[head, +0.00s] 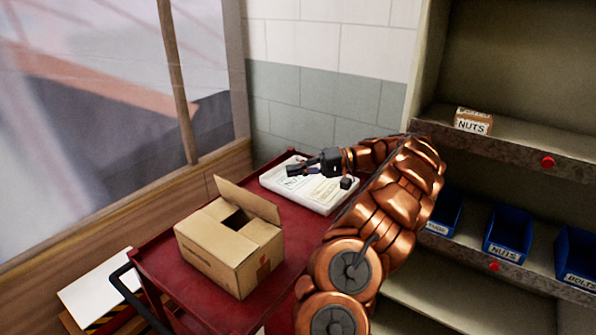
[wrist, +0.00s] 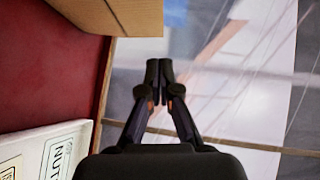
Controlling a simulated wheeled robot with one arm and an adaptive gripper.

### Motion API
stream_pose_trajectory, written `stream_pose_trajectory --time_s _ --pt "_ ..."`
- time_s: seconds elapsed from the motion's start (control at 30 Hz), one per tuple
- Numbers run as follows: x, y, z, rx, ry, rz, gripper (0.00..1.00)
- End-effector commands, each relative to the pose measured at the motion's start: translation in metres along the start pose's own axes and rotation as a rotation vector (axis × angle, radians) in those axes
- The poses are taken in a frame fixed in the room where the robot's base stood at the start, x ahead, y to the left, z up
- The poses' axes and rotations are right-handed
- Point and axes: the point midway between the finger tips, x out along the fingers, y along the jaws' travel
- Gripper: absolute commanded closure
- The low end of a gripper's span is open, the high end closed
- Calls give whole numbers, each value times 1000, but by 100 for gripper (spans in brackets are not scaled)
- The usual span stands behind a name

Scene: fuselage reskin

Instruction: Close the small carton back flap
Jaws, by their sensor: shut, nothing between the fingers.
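The small brown carton (head: 218,254) stands on the red cart. Its back flap (head: 246,199) is raised and leans up from the far edge, with a dark opening in the top in front of it. The other top flaps look folded down. My gripper (head: 291,171) is behind and to the right of the carton, above a white box, apart from the flap. In the wrist view my gripper (wrist: 159,64) is shut and empty, its fingertips together. Part of the carton (wrist: 115,15) shows at the top of that view, beyond the fingertips' left side.
The red cart (head: 188,297) carries a white box (head: 336,192), which also shows labelled in the wrist view (wrist: 42,150). A window and wooden sill (head: 90,228) lie to the left. Shelves with blue bins (head: 508,233) and a NUTS box (head: 472,122) stand at right.

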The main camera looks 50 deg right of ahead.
Motion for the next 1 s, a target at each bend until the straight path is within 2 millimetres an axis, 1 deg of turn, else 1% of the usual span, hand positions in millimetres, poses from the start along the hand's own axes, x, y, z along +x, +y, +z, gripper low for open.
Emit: stream_pose_trajectory --time_s 0.17,0.47,0.8,1.0 --pt "7 3 1 6 -1 -4 100" --pt "40 -1 1 4 1 -5 100" --pt "84 0 2 8 -4 -5 100" --pt "92 -1 13 6 1 -6 100"
